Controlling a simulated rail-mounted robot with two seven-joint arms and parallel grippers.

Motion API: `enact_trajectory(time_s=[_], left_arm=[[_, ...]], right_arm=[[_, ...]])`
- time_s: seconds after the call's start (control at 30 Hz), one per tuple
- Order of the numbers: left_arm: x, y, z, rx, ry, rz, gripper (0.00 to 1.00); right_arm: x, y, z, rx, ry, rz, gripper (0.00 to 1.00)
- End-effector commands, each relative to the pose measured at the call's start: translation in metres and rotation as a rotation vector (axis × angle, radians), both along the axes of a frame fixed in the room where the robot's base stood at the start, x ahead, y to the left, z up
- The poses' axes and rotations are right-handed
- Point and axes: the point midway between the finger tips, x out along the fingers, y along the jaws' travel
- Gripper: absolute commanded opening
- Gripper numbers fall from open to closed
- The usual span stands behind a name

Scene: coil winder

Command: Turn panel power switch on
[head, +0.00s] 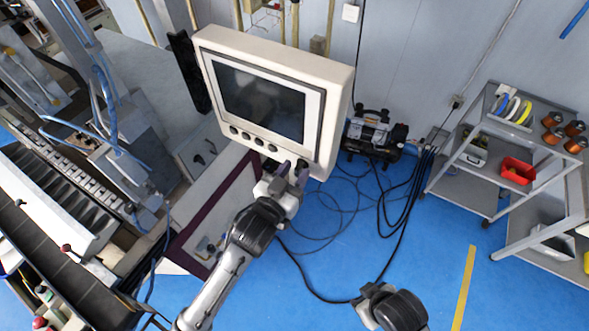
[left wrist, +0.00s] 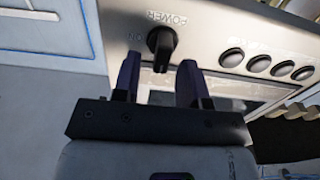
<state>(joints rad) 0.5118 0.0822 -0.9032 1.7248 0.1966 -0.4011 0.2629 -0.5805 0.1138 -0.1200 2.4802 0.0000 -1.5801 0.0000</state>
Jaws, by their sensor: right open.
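The control panel (head: 268,95) is a cream box with a dark screen. Its power switch (left wrist: 162,43) is a black knob below the word POWER, which reads upside down in the left wrist view. An ON marking sits left of the knob there. My left gripper (head: 293,166) is at the panel's lower right corner. In the left wrist view its two dark fingers (left wrist: 159,77) are apart, with the knob's lower end between their tips and gaps on both sides. In the head view the gripper largely hides the knob. My right gripper (head: 370,293) is low, over the floor, away from the panel.
Several round black buttons (left wrist: 258,62) line the panel beside the switch. A grey shelf cart (head: 480,150) stands at the right. A black machine (head: 375,135) and loose cables lie on the blue floor behind the panel. The coil winder (head: 75,175) fills the left side.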

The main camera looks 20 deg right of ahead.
Motion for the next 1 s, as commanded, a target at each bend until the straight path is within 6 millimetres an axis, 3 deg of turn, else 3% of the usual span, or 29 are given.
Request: enact_trajectory(time_s=[0.37, 0.77, 1.0], left_arm=[[0.0021, -0.0027, -0.0003, 0.000, 0.000, 0.000, 0.39], [0.0019, -0.0024, -0.0003, 0.000, 0.000, 0.000, 0.02], [0.0018, -0.0025, -0.0002, 0.003, -0.002, 0.000, 0.00]], right_arm=[[-0.0002, -0.0032, 0.0003, -0.011, 0.000, 0.007, 0.51], [-0.0002, -0.0026, 0.0003, -0.008, 0.000, 0.006, 0.51], [-0.0001, -0.0008, 0.0007, -0.003, 0.001, 0.002, 0.51]])
